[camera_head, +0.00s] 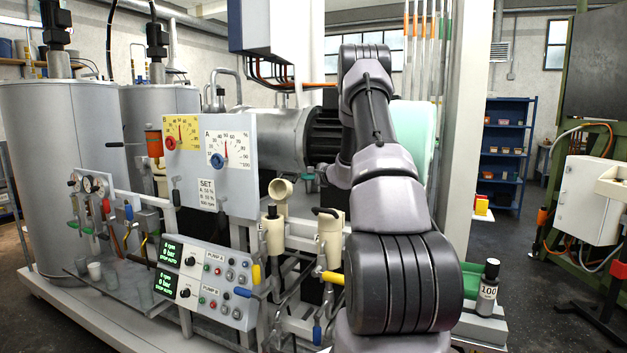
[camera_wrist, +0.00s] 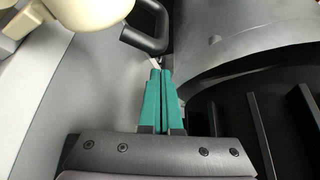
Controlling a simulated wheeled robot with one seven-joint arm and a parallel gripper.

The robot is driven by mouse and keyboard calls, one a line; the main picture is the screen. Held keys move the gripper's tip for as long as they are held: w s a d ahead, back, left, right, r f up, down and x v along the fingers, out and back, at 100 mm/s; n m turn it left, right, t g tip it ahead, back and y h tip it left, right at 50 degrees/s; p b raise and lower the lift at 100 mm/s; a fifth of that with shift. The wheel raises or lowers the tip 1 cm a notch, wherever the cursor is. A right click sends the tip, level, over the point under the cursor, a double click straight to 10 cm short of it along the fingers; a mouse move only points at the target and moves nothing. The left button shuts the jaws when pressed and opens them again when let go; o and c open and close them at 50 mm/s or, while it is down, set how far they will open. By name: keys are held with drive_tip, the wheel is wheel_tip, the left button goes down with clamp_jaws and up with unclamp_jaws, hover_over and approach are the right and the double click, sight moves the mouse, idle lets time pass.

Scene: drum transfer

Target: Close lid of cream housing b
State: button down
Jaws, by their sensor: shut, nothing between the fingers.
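Two cream housings stand side by side in the head view, one left (camera_head: 274,236) and one right (camera_head: 331,236). I cannot read which is b. A round cream piece with a dark opening (camera_head: 281,188), perhaps a raised lid, shows above the left one. A dark handle (camera_head: 325,211) lies over the top of the right one. In the wrist view my gripper (camera_wrist: 160,75) has its teal fingers shut and empty. A black looped handle (camera_wrist: 146,30) is just beyond the fingertips, and cream parts (camera_wrist: 95,12) show at upper left. Contact is unclear.
The dial panel (camera_head: 228,165) stands left of the housings. The pump control box (camera_head: 208,283) is lower left. A yellow-handled valve (camera_head: 332,278) sits below the right housing.

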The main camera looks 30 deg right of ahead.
drive_tip(key=shift+s+a+r, duration=0.25)
drive_tip(key=shift+s+a, duration=0.05)
drive_tip(key=shift+a, duration=0.4)
drive_tip(key=shift+s+a+r+n, duration=0.2)
drive_tip(key=shift+a+r+n, duration=0.05)
drive_tip(key=shift+n, duration=0.05)
